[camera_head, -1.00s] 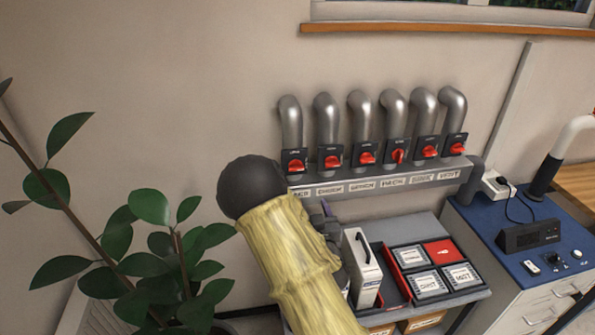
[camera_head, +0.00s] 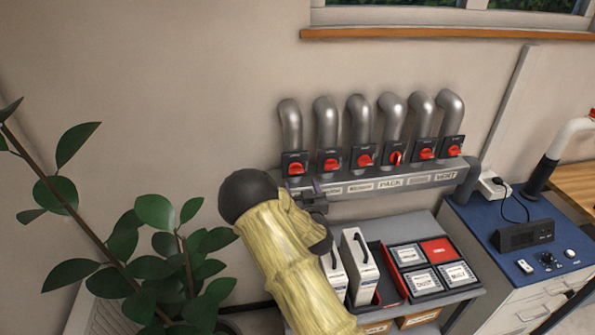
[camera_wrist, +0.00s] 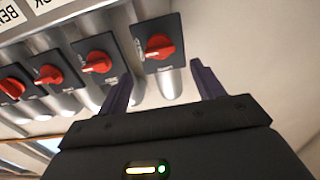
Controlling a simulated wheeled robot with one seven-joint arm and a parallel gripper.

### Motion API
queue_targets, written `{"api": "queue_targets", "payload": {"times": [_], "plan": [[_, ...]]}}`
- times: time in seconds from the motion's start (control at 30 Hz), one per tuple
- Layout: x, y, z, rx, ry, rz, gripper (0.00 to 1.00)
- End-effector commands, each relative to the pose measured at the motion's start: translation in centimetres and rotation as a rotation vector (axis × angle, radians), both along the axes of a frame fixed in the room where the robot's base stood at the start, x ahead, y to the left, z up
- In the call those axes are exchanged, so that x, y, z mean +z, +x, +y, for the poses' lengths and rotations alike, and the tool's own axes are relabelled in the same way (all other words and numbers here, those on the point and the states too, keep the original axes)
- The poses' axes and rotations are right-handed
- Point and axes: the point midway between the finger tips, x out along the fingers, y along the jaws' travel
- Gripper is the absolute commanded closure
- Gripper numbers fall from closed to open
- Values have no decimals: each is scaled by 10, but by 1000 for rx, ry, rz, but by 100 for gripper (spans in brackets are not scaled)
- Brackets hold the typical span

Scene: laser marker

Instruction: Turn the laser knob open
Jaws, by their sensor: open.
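A row of several red rotary knobs on black square plates sits under metal pipes on the wall. The leftmost knob (camera_head: 295,168) has its handle lying roughly sideways; its label below is hidden by my arm, so I cannot confirm it reads laser. In the wrist view a red knob (camera_wrist: 157,46) lies just ahead, between the lines of my fingers. My gripper (camera_wrist: 162,72) is open and empty, with a finger on either side, apart from the knob. In the head view my gripper (camera_head: 316,190) is just below the leftmost plates, in front of the label rail.
The grey label rail (camera_head: 410,181) runs below the knobs. The fourth knob (camera_head: 396,158) stands upright, unlike its neighbours. Below are a grey bench with cases and a red tray (camera_head: 395,287). A plant (camera_head: 150,270) stands at left; a blue-topped cabinet (camera_head: 480,220) is at right.

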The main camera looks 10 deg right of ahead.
Motion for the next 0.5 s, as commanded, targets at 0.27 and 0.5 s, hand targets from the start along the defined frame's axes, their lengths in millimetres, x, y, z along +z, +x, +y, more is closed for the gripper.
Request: {"api": "queue_targets", "payload": {"times": [0.27,0.5], "plan": [[3,39,1,2,0,-1,33],[1,63,0,0,0,0,33]]}}
